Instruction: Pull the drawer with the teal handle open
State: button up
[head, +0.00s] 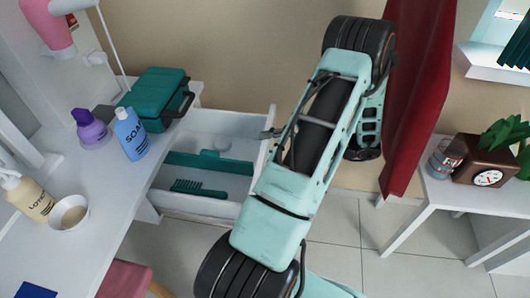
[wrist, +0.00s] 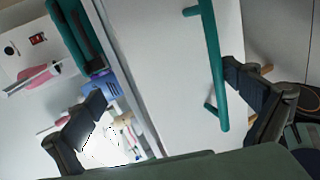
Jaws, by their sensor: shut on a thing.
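The white drawer (head: 258,150) stands pulled out from under the desk in the head view, with its inside showing. Its teal handle (wrist: 212,62) is a bar on the white front panel (wrist: 165,60) in the wrist view. The right finger tip lies against the bar. The left finger is over on the far side of the panel's edge, and its contact cannot be seen. In the head view my arm hides the outer face of the front.
A teal tray and comb (head: 200,187) lie in the drawer. On the desk (head: 95,225) stand a teal toolbox (head: 153,95), a blue soap bottle (head: 130,135), a purple bottle (head: 88,128) and a lotion bottle (head: 28,198). A red panel (head: 415,90) stands right of my arm.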

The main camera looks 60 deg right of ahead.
jog(key=r, duration=0.2)
jog(key=d, duration=0.1)
jog(key=shift+s+r+t, duration=0.3)
jog(key=shift+s+r, duration=0.1)
jog(key=shift+c, duration=0.6)
jog(key=shift+s+a+r, duration=0.1)
jog(key=shift+s+r, duration=0.15)
jog(key=shift+s, duration=0.15)
jog(key=c, duration=0.5)
jog(key=shift+s, duration=0.2)
jog(key=c, duration=0.9)
jog(key=shift+s+f, duration=0.1)
jog(key=shift+f, duration=0.15)
jog(key=shift+c, duration=0.2)
jog(key=shift+f+p, duration=0.15)
jog(key=shift+p, duration=0.15)
jog(key=shift+a, duration=0.1)
